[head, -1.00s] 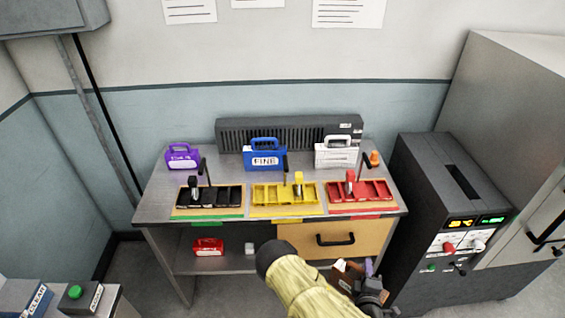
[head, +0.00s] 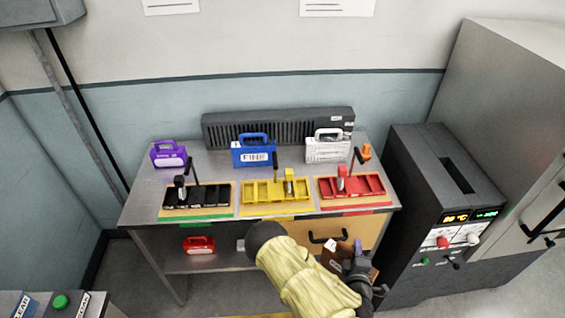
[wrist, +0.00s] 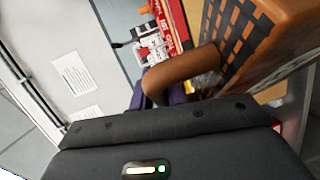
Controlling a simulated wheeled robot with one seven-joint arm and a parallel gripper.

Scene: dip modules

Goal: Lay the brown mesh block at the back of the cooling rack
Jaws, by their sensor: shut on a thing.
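The brown mesh block (wrist: 262,40) fills the upper right of the wrist view, with a dark grid on its side and a rounded brown handle. My gripper (wrist: 170,97) has purple fingers shut on that handle. In the head view my gripper (head: 358,266) and the brown block (head: 336,257) are in front of the bench drawer, low at the right; the arm partly hides them. The block appears tilted. I cannot pick out a cooling rack for certain in either view.
The metal bench (head: 215,160) carries a purple case (head: 168,155), a blue case (head: 253,152) and a white case (head: 327,148). In front lie black (head: 205,197), yellow (head: 270,192) and red (head: 355,186) compartment trays with upright levers. A dark slotted unit (head: 290,127) stands behind; a dark machine (head: 445,190) stands right.

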